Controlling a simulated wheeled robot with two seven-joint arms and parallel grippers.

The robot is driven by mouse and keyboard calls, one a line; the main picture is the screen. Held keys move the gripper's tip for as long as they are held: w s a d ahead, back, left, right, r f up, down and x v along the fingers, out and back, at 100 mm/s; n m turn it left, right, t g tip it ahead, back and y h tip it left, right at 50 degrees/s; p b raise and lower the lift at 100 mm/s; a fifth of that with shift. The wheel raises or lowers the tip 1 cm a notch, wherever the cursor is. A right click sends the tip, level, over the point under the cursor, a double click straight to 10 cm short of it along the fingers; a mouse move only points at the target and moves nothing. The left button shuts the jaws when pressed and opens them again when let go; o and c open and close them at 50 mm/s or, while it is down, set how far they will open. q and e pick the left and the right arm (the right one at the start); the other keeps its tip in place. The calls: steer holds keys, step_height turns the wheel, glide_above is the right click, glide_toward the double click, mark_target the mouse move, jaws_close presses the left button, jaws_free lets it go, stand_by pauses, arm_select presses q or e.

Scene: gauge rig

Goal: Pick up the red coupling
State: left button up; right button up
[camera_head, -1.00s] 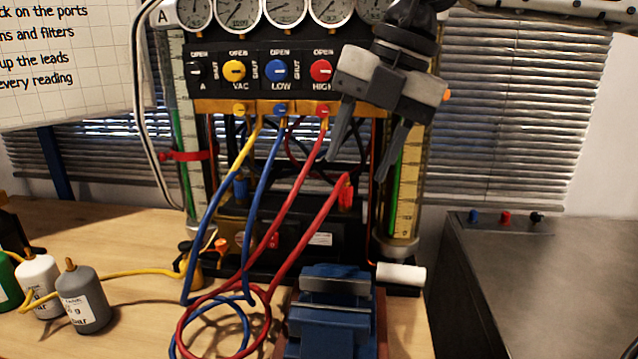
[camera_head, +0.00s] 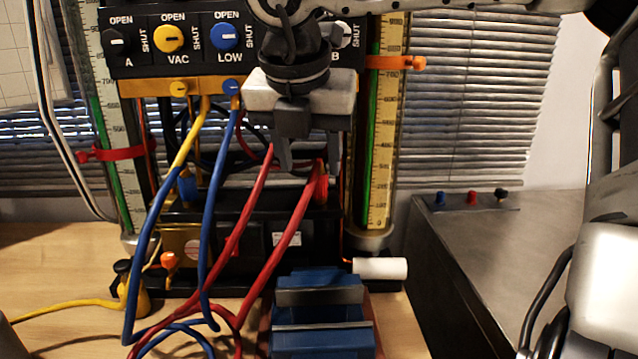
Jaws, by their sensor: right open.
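The red coupling (camera_head: 320,182) is at the upper end of a red hose, in front of the dark lower part of the gauge rig, about mid-picture. My right gripper (camera_head: 308,164) is open and points down just above the coupling. Its fingertips reach close to the coupling's top, with the right finger nearly in line with it. I cannot tell whether they touch. The gripper body hides the HIGH valve and the red hose's upper port. My left gripper is not in view.
Yellow (camera_head: 178,190) and blue (camera_head: 213,210) hoses hang left of my gripper. A blue vise (camera_head: 320,315) stands in front of the rig. A white cylinder (camera_head: 380,268) lies to its right. A grey bench (camera_head: 500,260) is at the right.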

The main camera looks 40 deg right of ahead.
mark_target(319, 170)
steer(key=f, duration=0.1)
steer(key=d+f, duration=0.2)
steer(key=shift+w+d+f+p, duration=0.2)
steer(key=shift+w+f+p, duration=0.1)
steer(key=shift+w+p, duration=0.05)
steer(key=shift+w+d+f, duration=0.15)
steer(key=shift+f, duration=0.35)
jaws_close()
